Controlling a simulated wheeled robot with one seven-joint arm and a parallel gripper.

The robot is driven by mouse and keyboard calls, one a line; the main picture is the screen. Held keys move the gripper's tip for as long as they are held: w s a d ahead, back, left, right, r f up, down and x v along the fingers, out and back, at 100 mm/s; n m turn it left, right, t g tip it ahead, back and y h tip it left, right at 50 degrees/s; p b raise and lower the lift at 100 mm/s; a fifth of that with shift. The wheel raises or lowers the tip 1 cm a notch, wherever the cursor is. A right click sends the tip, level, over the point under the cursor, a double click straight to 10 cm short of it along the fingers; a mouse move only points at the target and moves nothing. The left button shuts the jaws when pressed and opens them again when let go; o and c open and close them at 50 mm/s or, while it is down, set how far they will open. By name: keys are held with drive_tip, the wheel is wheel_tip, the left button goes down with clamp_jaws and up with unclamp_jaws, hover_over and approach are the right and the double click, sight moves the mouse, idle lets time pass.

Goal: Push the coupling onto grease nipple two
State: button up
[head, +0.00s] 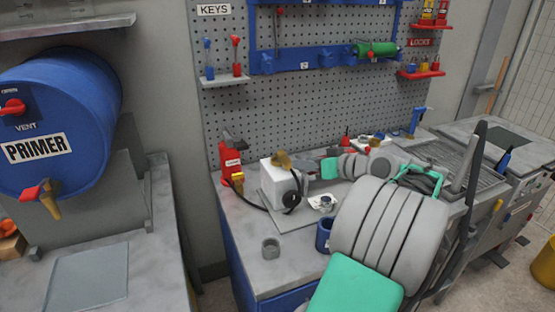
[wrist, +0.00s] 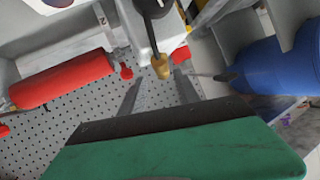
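A white block (head: 272,187) stands on a grey plate on the bench, with a brass-coloured fitting (head: 281,160) at its top. I cannot tell whether this is the coupling or a nipple. A black hose (head: 251,203) loops from the red grease unit (head: 230,160) to the block's front. My gripper (head: 304,164) is just right of the fitting. In the wrist view my gripper's two fingers (wrist: 158,78) are apart, with the brass fitting (wrist: 160,66) just beyond and between their tips. A dark hose or stem (wrist: 153,30) meets it. No contact is visible.
The blue primer drum (head: 60,105) is at the left. The pegboard (head: 320,105) rises behind. The bench's front left is mostly clear.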

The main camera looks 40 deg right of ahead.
sight(290, 162)
drive_tip(key=p+x, duration=0.1)
drive_tip(key=x, duration=0.6)
drive_tip(key=shift+p, duration=0.4)
clamp_jaws()
